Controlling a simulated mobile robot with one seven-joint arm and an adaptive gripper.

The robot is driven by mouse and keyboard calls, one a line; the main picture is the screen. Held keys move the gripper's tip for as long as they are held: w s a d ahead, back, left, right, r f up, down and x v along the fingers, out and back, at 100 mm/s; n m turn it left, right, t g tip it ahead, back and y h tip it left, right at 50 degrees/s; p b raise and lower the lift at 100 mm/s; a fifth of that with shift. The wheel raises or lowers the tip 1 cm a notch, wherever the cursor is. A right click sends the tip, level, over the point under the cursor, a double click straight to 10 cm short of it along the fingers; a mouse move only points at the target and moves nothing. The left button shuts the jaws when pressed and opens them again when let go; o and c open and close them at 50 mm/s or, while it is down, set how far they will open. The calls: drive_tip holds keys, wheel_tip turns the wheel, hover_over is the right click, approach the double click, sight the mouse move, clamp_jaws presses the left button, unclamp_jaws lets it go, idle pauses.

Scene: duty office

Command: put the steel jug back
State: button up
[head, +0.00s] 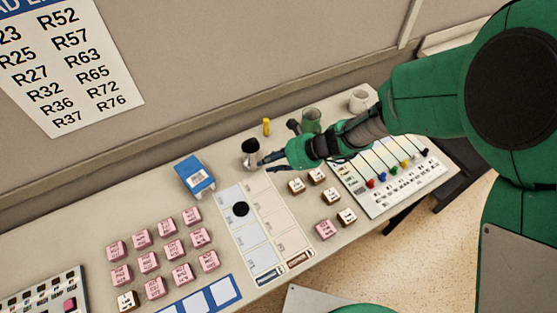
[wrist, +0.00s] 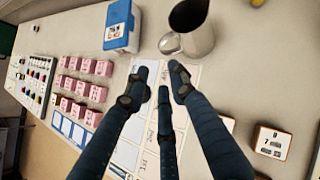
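The steel jug (head: 251,147) stands on the desk towards the back, with a dark opening at its top. In the wrist view the jug (wrist: 199,40) is upright just beyond the fingertips, its handle towards the lower left. My gripper (head: 268,160) is at the jug's right in the head view, at low height over the desk. In the wrist view my gripper (wrist: 159,82) has its dark fingers spread with nothing between them. The fingers appear apart from the jug; contact cannot be told from the head view.
A blue box (head: 194,176) stands left of the jug, and a yellow piece (head: 266,127) behind it. A green mug (head: 311,120) and white mug (head: 359,101) stand at right. A pale card grid (head: 262,229) with a black disc (head: 240,209), and several pink blocks (head: 182,274), lie in front.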

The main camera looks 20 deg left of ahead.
drive_tip(key=shift+r, duration=0.1)
drive_tip(key=s+d+r+n+t+h, duration=0.15)
drive_tip(key=d+r+n, duration=0.25)
drive_tip(key=d+r, duration=0.4)
drive_tip(key=s+d+r+n+h, duration=0.1)
drive_tip(key=s+d+r+n, duration=0.1)
drive_tip(key=d+r+n, duration=0.55)
drive_tip(key=s+d+r+n+t+h, duration=0.1)
drive_tip(key=s+d+r, duration=0.3)
drive_tip(key=d, duration=0.4)
drive_tip(key=s+d+r+n+t+h, duration=0.1)
drive_tip(key=s+d+r+n+h, duration=0.2)
drive_tip(key=d, duration=0.4)
drive_tip(key=s+d+r+n+t+h, duration=0.1)
drive_tip(key=s+d+r+n+h, duration=0.1)
drive_tip(key=s+d+r, duration=0.4)
drive_tip(key=d+r, duration=0.1)
drive_tip(key=d, duration=0.1)
drive_tip(key=shift+d+t+h, duration=0.3)
drive_tip(key=shift+t+h, duration=0.05)
